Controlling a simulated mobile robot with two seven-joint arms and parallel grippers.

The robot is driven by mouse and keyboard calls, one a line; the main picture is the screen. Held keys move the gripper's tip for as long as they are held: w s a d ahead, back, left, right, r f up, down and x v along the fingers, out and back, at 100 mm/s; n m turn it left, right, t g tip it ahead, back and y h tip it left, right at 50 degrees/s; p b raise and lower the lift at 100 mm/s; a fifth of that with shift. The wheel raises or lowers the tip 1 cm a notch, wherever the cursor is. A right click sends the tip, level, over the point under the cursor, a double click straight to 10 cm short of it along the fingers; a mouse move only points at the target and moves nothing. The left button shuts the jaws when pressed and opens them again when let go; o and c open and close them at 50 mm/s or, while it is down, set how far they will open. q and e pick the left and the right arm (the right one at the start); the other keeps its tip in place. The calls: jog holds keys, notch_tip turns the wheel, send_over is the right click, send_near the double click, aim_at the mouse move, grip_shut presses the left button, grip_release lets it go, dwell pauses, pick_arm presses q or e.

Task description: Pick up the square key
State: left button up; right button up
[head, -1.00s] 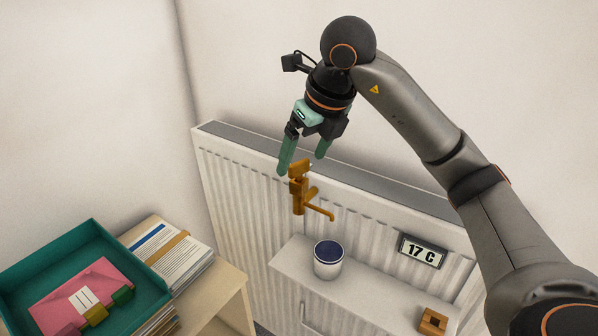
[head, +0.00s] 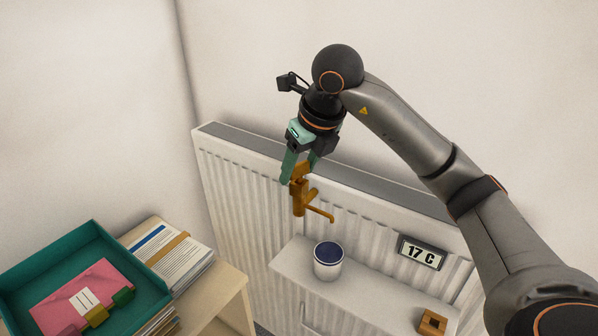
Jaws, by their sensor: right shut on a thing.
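The square key (head: 302,171) appears as a small brass-coloured piece standing on top of a brass valve (head: 299,203) at the front of the radiator. The valve has a spout pointing to the lower right. My right gripper (head: 299,178) comes down from above and its green fingers are shut on the key's upper part, partly hiding it. The key still appears seated on the valve; I cannot tell whether they touch. My left gripper is not in view.
The radiator (head: 235,180) stands against the wall. Below the valve, a white shelf (head: 375,292) holds a pot with a dark top (head: 328,261) and a wooden block with a square hole (head: 433,321). A "17 C" display (head: 421,252) hangs behind. A teal tray (head: 150,287) and papers (head: 170,252) lie left.

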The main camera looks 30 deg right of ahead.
grip_shut()
jog(key=shift+r, duration=0.1)
